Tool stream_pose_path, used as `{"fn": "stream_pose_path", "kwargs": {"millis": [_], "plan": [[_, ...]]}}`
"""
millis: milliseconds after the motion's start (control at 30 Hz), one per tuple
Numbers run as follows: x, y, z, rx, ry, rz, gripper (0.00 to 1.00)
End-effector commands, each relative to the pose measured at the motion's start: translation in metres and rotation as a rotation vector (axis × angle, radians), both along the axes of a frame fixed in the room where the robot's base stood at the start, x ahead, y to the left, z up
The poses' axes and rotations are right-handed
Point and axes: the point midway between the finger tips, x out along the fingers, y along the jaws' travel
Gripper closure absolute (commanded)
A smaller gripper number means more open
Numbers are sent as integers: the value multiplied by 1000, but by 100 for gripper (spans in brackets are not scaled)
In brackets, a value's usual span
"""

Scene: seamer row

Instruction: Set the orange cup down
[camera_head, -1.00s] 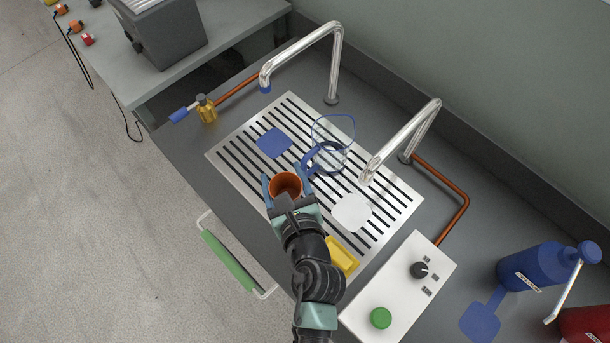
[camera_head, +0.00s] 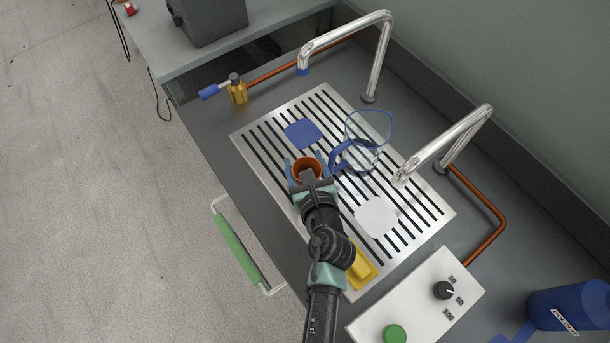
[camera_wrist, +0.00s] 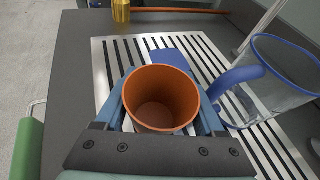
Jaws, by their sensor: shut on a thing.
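The orange cup (camera_head: 307,167) is upright and empty between the fingers of my gripper (camera_head: 306,164). In the wrist view the cup (camera_wrist: 161,98) fills the space between the blue fingers of the gripper (camera_wrist: 163,100), which is shut on it. The cup is over the slotted metal drain grate (camera_head: 262,128). I cannot tell whether its base touches the grate, since the base is hidden. A blue square pad (camera_head: 303,133) lies on the grate just beyond the cup.
A clear jug with blue rim and handle (camera_head: 362,155) stands close right of the cup. A white square pad (camera_head: 376,217) and a yellow item (camera_head: 362,272) are on the grate. Two chrome spouts (camera_head: 376,60) (camera_head: 450,135) arch overhead. A green-handled rail (camera_head: 238,250) is at the front.

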Motion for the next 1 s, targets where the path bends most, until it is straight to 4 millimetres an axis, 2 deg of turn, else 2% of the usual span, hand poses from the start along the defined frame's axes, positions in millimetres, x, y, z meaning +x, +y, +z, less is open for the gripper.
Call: {"fn": "stream_pose_path", "kwargs": {"millis": [333, 767, 800, 867, 1000], "plan": [[0, 0, -46, 0, 0, -1, 92], [0, 0, -51, -1, 0, -1, 92], [0, 0, -51, -1, 0, -1, 27], [0, 0, -50, -1, 0, -1, 17], [0, 0, -50, -1, 0, -1, 17]]}}
